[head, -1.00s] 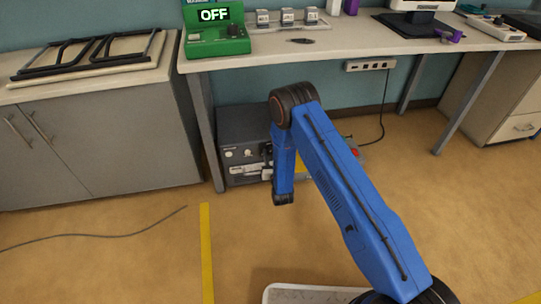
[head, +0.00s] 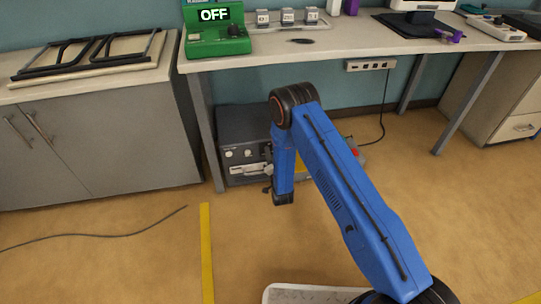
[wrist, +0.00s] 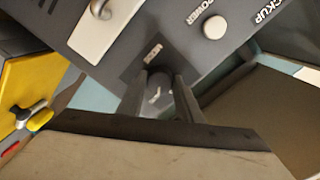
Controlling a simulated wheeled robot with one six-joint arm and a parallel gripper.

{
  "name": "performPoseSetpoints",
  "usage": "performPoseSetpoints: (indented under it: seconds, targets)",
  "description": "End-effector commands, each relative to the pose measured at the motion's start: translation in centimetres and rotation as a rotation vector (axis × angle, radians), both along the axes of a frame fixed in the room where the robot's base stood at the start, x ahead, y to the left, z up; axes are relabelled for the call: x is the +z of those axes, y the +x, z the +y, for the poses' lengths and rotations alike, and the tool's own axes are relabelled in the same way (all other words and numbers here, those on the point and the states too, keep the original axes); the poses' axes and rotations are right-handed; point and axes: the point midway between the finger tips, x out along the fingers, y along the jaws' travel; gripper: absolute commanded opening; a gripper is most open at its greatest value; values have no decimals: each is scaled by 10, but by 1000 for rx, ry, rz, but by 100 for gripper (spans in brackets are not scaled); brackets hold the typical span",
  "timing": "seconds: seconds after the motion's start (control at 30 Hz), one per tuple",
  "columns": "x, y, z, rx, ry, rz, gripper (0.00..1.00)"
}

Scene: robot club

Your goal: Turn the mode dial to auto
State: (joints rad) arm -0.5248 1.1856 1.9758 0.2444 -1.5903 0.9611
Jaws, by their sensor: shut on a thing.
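The dark grey box (head: 240,133) stands on the floor under the table, with knobs and a pale handle on its front. In the wrist view its front panel (wrist: 128,75) fills the upper middle. The mode dial (wrist: 160,92) is a small dark knob with a pale mark, below a small label that I cannot read. My gripper (wrist: 160,84) has one finger on each side of the dial and is shut on it. The fingers hide the dial's sides, so I cannot tell its setting. In the head view my blue arm hides the dial.
A white round knob (wrist: 214,27) labelled POWER and a metal handle (wrist: 103,10) are on the panel. A yellow thing (wrist: 22,88) with coloured knobs stands to the left. The table (head: 340,45) is overhead, bearing a green device (head: 217,42) whose display reads OFF.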

Motion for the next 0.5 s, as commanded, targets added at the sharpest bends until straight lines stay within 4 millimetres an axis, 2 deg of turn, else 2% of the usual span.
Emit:
performPoseSetpoints:
  seconds: [0.5]
  targets:
    - [-1,0,-1,-2,88,26,10]
